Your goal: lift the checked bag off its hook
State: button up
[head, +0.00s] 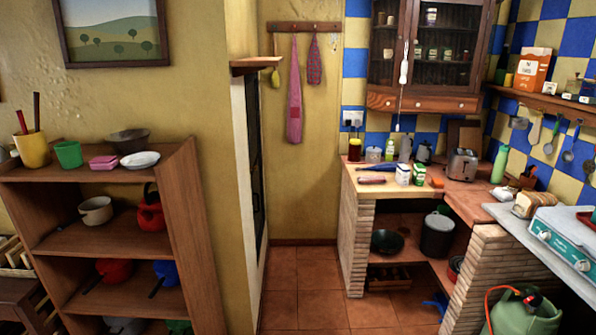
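The checked bag (314,62) is a small, dark red-and-blue checked cloth item. It hangs on the right part of a wooden hook rack (305,27) on the yellow back wall. A longer pink cloth (295,95) hangs just left of it, and a yellowish item (275,77) hangs at the rack's left end. The hook behind the bag's top is too small to make out. My gripper is not in view.
A wooden shelf unit (190,225) with pots stands at the left. A small wall ledge (257,64) juts out left of the rack. A brick counter (355,235) stands at the right, below a wall cabinet (425,103). Tiled floor (303,285) between them is clear.

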aim_at(314, 70)
jog(key=i, duration=1.8)
jog(key=i+z, duration=0.15)
jog(key=i, duration=0.3)
jog(key=i+j+z, duration=0.15)
jog(key=i, duration=0.25)
jog(key=i+j+z, duration=0.2)
jog(key=i, duration=0.2)
jog(key=l, duration=0.05)
